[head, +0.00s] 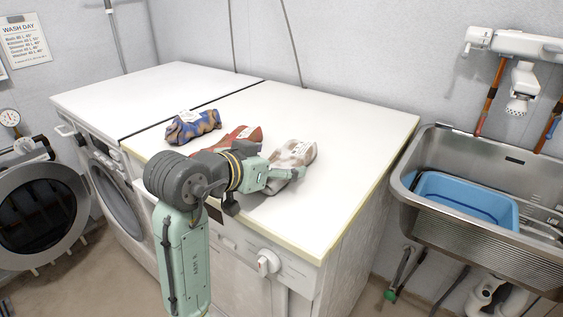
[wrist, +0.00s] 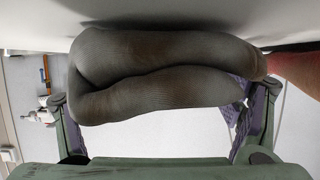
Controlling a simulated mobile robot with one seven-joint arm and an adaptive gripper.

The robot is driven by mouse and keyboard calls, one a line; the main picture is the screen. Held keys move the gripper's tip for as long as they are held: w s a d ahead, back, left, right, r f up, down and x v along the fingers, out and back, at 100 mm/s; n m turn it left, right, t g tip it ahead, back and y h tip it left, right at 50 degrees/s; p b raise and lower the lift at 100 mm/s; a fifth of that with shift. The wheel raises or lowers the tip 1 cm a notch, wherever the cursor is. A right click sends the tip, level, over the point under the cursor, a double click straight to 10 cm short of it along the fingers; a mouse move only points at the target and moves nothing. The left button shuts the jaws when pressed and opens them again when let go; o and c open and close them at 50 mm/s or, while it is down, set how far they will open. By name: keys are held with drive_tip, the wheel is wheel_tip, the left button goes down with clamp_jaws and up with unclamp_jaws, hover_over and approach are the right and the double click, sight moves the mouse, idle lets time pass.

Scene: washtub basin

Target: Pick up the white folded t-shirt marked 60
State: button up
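The white folded t-shirt (head: 300,151) lies on the white worktop at the right end of a row of garments, with a small pale tag whose marking I cannot read. My gripper (head: 285,180) is at its near side, low over the worktop. In the wrist view the rolled shirt (wrist: 150,75) looks grey in shadow and fills the space in front of my gripper (wrist: 160,115). The fingers are wide apart, one near each end of the shirt. The right finger is partly hidden by the cloth. I cannot tell whether either finger touches it.
A red garment (head: 240,137) lies close to the left, also showing in the wrist view (wrist: 293,72). A blue and orange garment (head: 193,126) lies farther left. The worktop (head: 365,125) is clear on the right. A steel sink (head: 480,245) holds a blue basin (head: 465,198).

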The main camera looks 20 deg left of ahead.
drive_tip(key=c, duration=1)
